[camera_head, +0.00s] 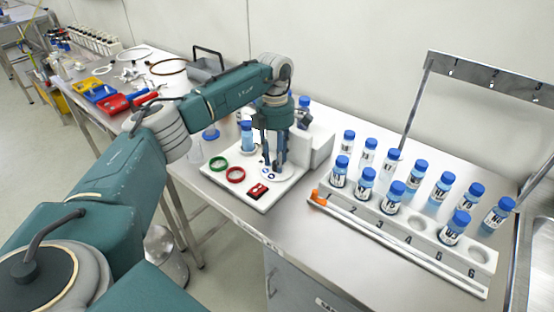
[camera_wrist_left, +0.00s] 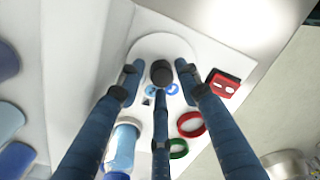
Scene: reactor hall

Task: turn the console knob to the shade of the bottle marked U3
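The white console board (camera_head: 280,190) lies on the steel bench. Its dark round knob (camera_wrist_left: 162,72) sits on a pale disc with blue-ringed marks beside it. My left gripper (camera_head: 272,162) points down over the knob; its three fingers are spread around it, apart from it in the wrist view. A blue-capped bottle (camera_head: 247,137) stands on the board beside the gripper. Several more blue-capped bottles, such as this one (camera_head: 393,197), stand in and behind a white numbered rack (camera_head: 425,245) on the right. Their labels are too small to read surely, so I cannot tell which is U3. My right gripper is out of view.
A green ring (camera_head: 218,163), a red ring (camera_head: 236,174) and a red-black block (camera_head: 257,191) are on the board near the gripper. A rail with an orange piece (camera_head: 320,196) runs before the rack. A metal frame (camera_head: 490,72) stands behind the bottles.

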